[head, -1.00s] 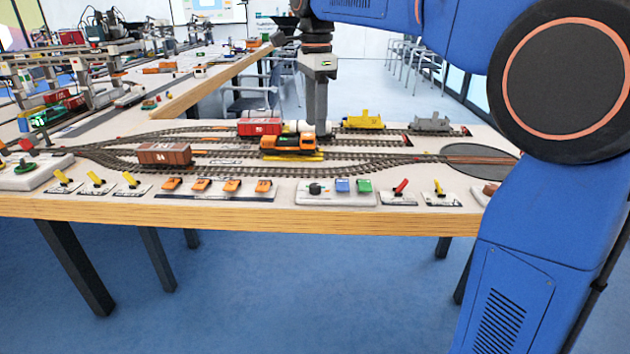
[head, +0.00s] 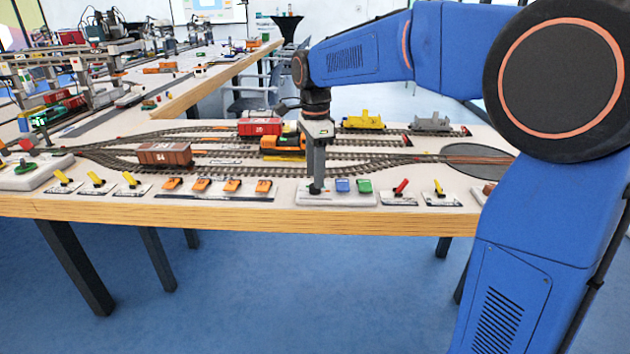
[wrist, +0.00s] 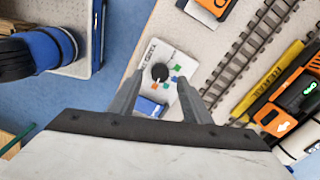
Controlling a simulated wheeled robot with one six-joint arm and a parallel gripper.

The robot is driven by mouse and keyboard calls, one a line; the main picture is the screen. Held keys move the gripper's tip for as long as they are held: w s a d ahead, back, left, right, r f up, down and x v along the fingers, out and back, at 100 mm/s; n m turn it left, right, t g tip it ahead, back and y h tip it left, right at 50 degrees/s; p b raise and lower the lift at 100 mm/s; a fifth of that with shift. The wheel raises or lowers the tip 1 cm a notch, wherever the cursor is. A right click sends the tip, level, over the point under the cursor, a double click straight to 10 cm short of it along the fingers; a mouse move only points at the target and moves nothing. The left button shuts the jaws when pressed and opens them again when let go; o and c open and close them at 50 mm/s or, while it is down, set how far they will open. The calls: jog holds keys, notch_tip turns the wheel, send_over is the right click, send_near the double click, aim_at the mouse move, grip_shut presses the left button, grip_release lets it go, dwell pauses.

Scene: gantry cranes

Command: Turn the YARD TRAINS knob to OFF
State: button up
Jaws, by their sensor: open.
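The control plate (head: 337,201) is white and lies near the table's front edge, with a blue button (head: 342,185) and a green button (head: 364,186). In the wrist view, a round black knob (wrist: 160,72) sits on this plate (wrist: 185,102), with small coloured marks around it. Its lettering and pointer direction are too small to read surely.
An orange locomotive (head: 283,146) stands on the tracks just behind my gripper. Orange switches (head: 232,186) lie left of the plate, a red lever (head: 401,187) and a yellow lever (head: 438,188) right of it. The table's wooden front edge (head: 240,218) is close.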

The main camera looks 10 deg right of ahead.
jog(key=shift+f, duration=1.5)
jog(key=c, duration=1)
jog(key=shift+c, duration=0.2)
